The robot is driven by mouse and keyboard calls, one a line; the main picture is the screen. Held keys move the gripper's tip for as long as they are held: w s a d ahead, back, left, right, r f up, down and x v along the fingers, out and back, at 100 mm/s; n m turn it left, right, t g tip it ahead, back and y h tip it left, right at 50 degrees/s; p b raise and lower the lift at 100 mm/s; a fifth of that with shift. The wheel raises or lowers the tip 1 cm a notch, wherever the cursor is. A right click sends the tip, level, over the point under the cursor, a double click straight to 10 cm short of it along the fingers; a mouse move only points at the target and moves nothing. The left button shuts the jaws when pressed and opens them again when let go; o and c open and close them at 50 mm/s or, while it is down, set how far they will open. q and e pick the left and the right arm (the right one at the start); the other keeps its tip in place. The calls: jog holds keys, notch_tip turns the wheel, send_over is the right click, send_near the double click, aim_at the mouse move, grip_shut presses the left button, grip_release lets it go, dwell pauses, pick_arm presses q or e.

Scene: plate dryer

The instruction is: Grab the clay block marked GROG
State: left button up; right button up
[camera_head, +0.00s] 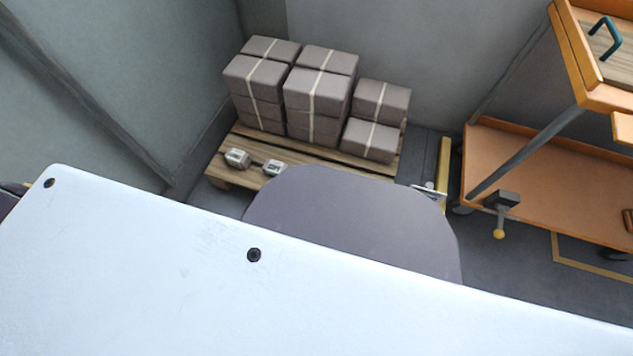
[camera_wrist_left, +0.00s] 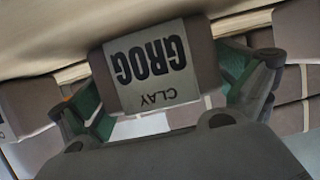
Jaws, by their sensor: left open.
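The clay block marked GROG (camera_wrist_left: 152,68) is in the left wrist view, a brown-grey block with a pale label reading GROG and CLAY upside down. My left gripper (camera_wrist_left: 165,85) is open, with its green-padded fingers on either side of the block. Whether the pads touch it I cannot tell. The block's far side is hidden. In the head view I cannot pick out the GROG block or my left gripper. My right gripper is in neither view.
In the head view, strapped brown blocks (camera_head: 318,92) are stacked on a wooden pallet (camera_head: 225,172). Two small pale-faced items (camera_head: 237,158) sit at its front. An orange cart (camera_head: 540,175) stands right. The wrist view shows another block (camera_wrist_left: 25,105) at left and several behind.

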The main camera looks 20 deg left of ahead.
aim_at(317, 178)
pick_arm(q)
jog(key=c, duration=1.1)
jog(key=shift+c, duration=0.9)
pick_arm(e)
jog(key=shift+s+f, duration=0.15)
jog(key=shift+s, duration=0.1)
pick_arm(q)
jog(key=shift+r, duration=0.15)
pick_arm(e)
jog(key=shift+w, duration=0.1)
pick_arm(q)
jog(key=shift+r+p, duration=0.25)
jog(key=shift+p, duration=0.1)
jog(key=shift+r+p, duration=0.85)
jog(key=shift+r, duration=0.2)
notch_tip(317, 178, up, 5)
jog(key=p, duration=0.4)
jog(key=shift+r, duration=0.1)
jog(key=shift+r+p, duration=0.5)
jog(key=shift+p, duration=0.05)
jog(key=shift+r+p, duration=0.35)
jog(key=shift+r, duration=0.15)
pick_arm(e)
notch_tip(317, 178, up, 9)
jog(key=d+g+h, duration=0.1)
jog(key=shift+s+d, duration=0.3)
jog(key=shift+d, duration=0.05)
